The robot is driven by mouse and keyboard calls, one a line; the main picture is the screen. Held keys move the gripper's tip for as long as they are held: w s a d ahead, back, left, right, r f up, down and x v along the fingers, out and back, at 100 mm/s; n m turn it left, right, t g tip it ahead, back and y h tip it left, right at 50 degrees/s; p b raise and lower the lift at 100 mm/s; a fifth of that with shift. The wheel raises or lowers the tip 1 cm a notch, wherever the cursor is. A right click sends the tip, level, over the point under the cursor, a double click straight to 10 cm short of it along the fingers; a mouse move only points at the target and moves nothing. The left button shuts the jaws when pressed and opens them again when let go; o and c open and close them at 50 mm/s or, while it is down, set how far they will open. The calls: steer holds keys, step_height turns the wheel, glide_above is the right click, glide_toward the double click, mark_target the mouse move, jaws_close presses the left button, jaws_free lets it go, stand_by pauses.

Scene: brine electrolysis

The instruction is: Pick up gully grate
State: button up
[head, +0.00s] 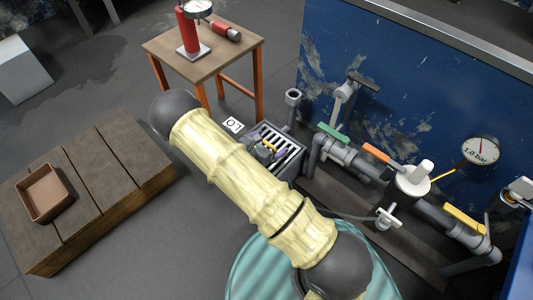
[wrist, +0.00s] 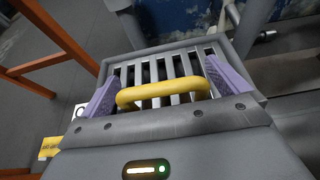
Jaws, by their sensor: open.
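The gully grate (wrist: 172,68) is a slotted metal grid with a raised yellow handle (wrist: 163,92), set in a grey square gully frame (wrist: 238,57) in the wrist view. In the head view the grate (head: 291,150) shows at the centre, partly hidden by my gripper and arm. My gripper (wrist: 162,78) is open above it. Its two purple fingers stand on either side of the yellow handle, near its ends. I cannot tell whether they touch the handle or the grate.
Grey pipework with a green valve handle (head: 331,131), an orange one (head: 375,153) and a gauge (head: 480,150) runs close to the right. A small orange-legged table (head: 205,50) stands behind. A wooden platform with a brown tray (head: 44,190) is at left.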

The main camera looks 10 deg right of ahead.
steer(key=shift+d, duration=0.1)
stand_by(0.4)
steer(key=c, duration=1.2)
steer(key=shift+r, duration=0.1)
step_height(320, 180, up, 10)
steer(key=p, duration=0.7)
